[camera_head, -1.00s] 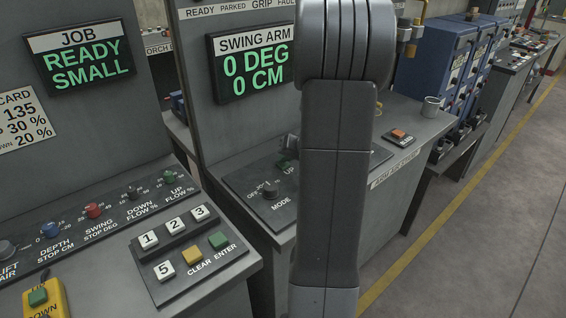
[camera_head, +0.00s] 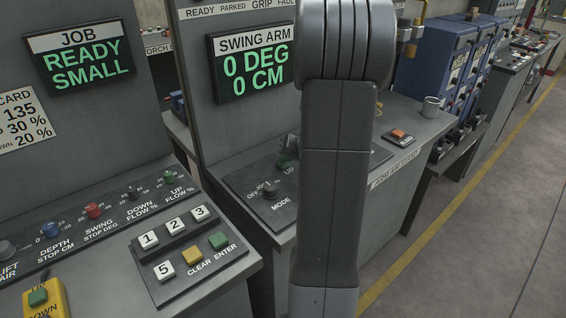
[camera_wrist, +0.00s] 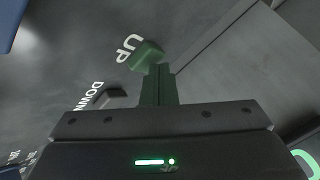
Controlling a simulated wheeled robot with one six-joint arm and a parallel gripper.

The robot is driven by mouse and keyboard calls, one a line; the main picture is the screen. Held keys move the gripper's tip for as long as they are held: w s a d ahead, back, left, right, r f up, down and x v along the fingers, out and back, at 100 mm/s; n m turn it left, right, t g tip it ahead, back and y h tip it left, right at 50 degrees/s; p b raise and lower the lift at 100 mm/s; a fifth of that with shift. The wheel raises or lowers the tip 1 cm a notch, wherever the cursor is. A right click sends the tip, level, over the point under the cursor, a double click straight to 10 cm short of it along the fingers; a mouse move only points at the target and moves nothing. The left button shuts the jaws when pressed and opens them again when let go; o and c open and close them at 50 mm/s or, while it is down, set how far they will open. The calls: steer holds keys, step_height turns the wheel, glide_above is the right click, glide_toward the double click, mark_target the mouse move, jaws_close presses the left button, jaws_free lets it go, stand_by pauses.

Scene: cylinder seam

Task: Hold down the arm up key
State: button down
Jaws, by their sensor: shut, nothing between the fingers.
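The green arm up key (camera_wrist: 147,54), labelled UP, is in the upper middle of the wrist view. The dark DOWN key (camera_wrist: 116,95) lies left of the fingers. The swing arm display (camera_head: 251,60) reads 0 DEG and 0 CM.
A MODE knob (camera_head: 270,189) sits on the same panel. A keypad (camera_head: 186,247) with number keys, CLEAR and ENTER is at the left. My arm hides part of the panel.

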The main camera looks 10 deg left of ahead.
mark_target(286, 165)
steer(key=shift+r+p, duration=0.3)
steer(key=shift+r, duration=0.55)
steer(key=shift+r+p, duration=1.4)
steer(key=shift+r, duration=1.15)
steer(key=shift+f, duration=0.2)
steer(key=shift+f+b, duration=0.5)
steer(key=shift+f, duration=0.1)
steer(key=shift+p, duration=0.7)
steer(key=p, duration=0.2)
steer(key=shift+f+p, duration=0.25)
steer(key=shift+p, duration=0.05)
step_height(286, 165, up, 6)
steer(key=p, duration=0.3)
steer(key=shift+f, duration=0.1)
